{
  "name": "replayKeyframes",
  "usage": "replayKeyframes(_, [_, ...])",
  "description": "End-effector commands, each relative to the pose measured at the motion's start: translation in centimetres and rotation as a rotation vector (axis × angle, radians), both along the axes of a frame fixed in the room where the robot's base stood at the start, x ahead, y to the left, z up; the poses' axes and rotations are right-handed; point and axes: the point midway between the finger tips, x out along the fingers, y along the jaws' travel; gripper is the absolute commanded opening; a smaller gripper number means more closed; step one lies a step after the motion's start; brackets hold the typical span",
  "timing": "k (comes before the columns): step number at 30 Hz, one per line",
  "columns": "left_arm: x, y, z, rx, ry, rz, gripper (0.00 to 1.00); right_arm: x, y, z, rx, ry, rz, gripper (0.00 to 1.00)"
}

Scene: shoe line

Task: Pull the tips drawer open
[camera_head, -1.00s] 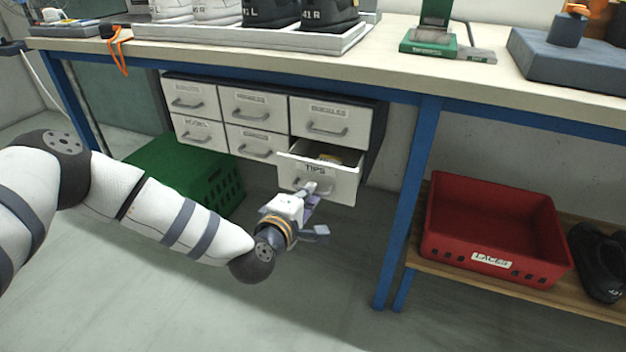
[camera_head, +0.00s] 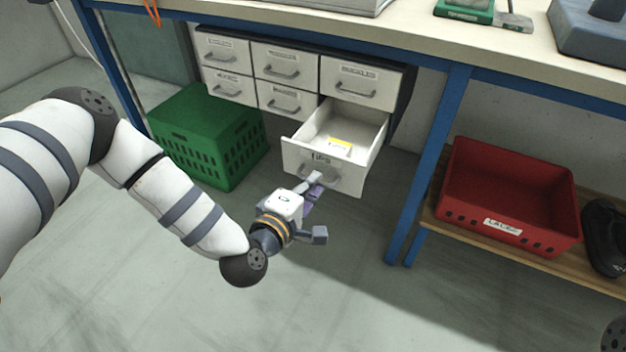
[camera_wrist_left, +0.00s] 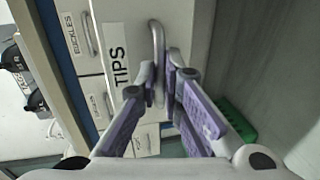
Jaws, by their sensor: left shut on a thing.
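The tips drawer (camera_head: 305,160) is the lower right one of a white drawer cabinet hung under the bench, and it stands well out from the cabinet. A yellow and white item (camera_head: 339,146) lies inside it. My left gripper (camera_head: 315,183) is at the drawer's front. In the left wrist view, its purple-padded fingers (camera_wrist_left: 167,80) are shut on the drawer's grey bar handle (camera_wrist_left: 158,42), beside the TIPS label (camera_wrist_left: 116,54). The fingertips hide part of the handle. My right gripper is not in view.
The other cabinet drawers (camera_head: 284,64) are shut. A green crate (camera_head: 205,125) stands on the floor to the left. A blue bench leg (camera_head: 428,165) and a red bin (camera_head: 510,195) on a low shelf are to the right. The floor in front is clear.

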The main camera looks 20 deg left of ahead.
Motion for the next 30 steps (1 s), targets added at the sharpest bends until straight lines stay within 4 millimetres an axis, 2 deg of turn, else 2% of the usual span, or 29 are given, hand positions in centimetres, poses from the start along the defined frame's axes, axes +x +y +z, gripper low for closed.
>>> replayKeyframes(3, [0.0, 0.0, 0.1, 0.0, -0.002, 0.0, 0.0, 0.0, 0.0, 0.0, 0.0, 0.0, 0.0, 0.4])
replayKeyframes(4, [0.1, 0.0, 0.1, 0.0, -0.002, 0.0, 0.12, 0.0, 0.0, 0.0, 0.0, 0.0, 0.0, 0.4])
replayKeyframes(6, [0.1, 0.0, 0.1, 0.0, -0.001, 0.0, 0.28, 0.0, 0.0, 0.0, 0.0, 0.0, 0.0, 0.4])
replayKeyframes(14, [0.0, 0.0, 0.0, 0.0, 0.0, 0.0, 0.28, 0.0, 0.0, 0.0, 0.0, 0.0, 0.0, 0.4])
replayKeyframes(17, [-0.6, 0.0, 0.1, 0.0, 0.002, -0.001, 0.28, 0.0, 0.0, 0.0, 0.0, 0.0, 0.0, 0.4])
replayKeyframes(20, [-2.7, 0.1, 0.5, -0.002, 0.004, -0.001, 0.28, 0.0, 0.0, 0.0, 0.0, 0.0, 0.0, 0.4])
replayKeyframes(27, [-8.9, 0.3, 1.9, -0.002, 0.004, 0.0, 0.28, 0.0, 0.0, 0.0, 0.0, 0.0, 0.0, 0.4])
replayKeyframes(30, [-10.6, 0.3, 2.2, 0.0, 0.002, -0.001, 0.28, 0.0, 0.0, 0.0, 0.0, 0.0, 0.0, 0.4])
